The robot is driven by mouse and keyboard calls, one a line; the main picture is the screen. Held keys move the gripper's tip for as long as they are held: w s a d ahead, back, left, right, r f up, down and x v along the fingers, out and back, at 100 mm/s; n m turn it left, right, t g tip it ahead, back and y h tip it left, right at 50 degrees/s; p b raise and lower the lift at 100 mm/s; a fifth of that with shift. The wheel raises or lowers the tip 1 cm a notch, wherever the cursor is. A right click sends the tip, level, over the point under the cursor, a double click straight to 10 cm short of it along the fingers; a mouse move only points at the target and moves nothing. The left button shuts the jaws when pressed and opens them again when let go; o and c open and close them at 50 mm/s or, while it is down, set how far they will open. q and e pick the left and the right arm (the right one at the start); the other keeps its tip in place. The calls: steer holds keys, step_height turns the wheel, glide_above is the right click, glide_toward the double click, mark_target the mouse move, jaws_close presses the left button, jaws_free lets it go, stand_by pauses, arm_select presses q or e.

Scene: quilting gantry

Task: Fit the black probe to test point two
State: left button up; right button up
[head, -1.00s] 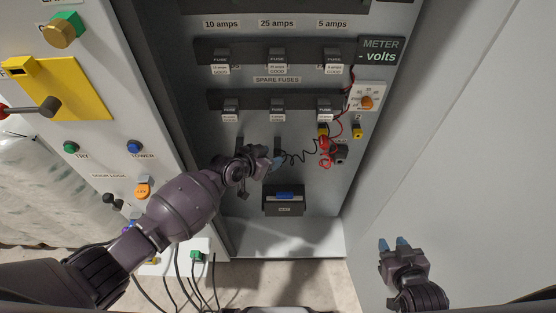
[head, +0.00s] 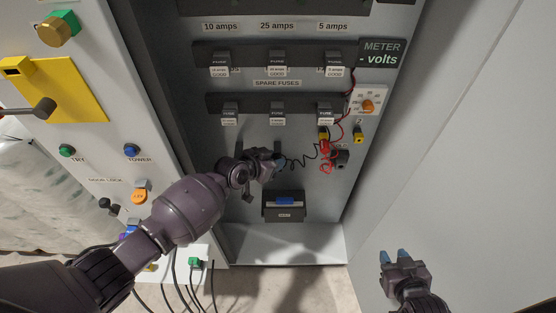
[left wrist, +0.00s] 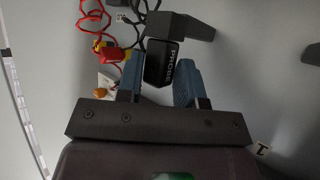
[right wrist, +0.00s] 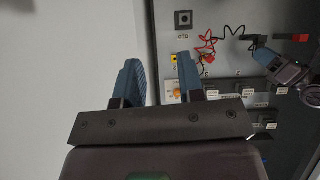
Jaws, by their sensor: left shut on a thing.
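My left gripper (head: 279,162) is in front of the grey back panel, shut on the black probe (left wrist: 162,62). In the left wrist view the probe's block, lettered PROBE, sits between the blue fingers (left wrist: 160,80). A black coiled lead (head: 300,160) runs from the probe area to the right. Two dark stubs, the left (head: 240,146) and the right (head: 278,146), stick out of the panel just above the gripper; I cannot read any label on them. The probe's tip is hidden. My right gripper (head: 395,257) is open and empty, low at the right, away from the panel.
The meter (head: 381,53) reads "- volts", with an orange knob (head: 367,106) below. A red coiled lead (head: 326,158) hangs beside a dark holder (head: 341,159). A black bin (head: 284,213) sits below my left gripper. Fuse rows (head: 277,108) are above. Cabinet walls flank the panel.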

arm_select(q)
steer(key=shift+r+p, duration=0.55)
steer(key=shift+r, duration=0.4)
steer(key=shift+r+p, duration=0.45)
steer(key=shift+p, duration=0.1)
steer(key=shift+r, duration=0.1)
arm_select(e)
step_height(320, 180, up, 3)
steer(key=shift+f, duration=0.2)
arm_select(q)
steer(key=shift+r, duration=0.1)
arm_select(e)
steer(key=shift+w+r, duration=0.1)
steer(key=shift+w, duration=0.1)
